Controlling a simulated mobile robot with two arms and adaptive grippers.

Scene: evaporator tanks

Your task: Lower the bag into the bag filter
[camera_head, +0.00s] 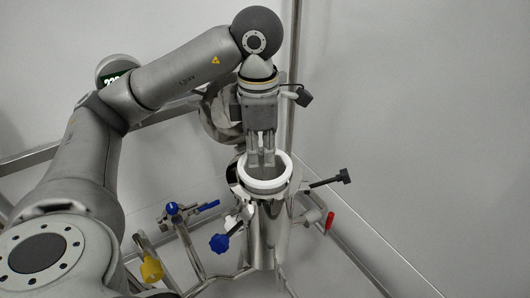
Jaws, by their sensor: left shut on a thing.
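The bag's white ring (280,184) sits at the open mouth of the steel bag filter (270,238), in the middle of the view. The bag's body below the ring is hidden. My left gripper (262,162) points down from above and is shut on the far side of the bag's ring. The ring looks roughly level with the filter's rim; I cannot tell whether it is fully seated. My right gripper is not in view.
A black-knobbed bolt (330,181) sticks out right of the filter. Blue (219,242) and yellow (152,270) handles stand at its left, and a red handle (329,221) at its right. A vertical steel pipe (291,70) rises behind. The right side is open floor and wall.

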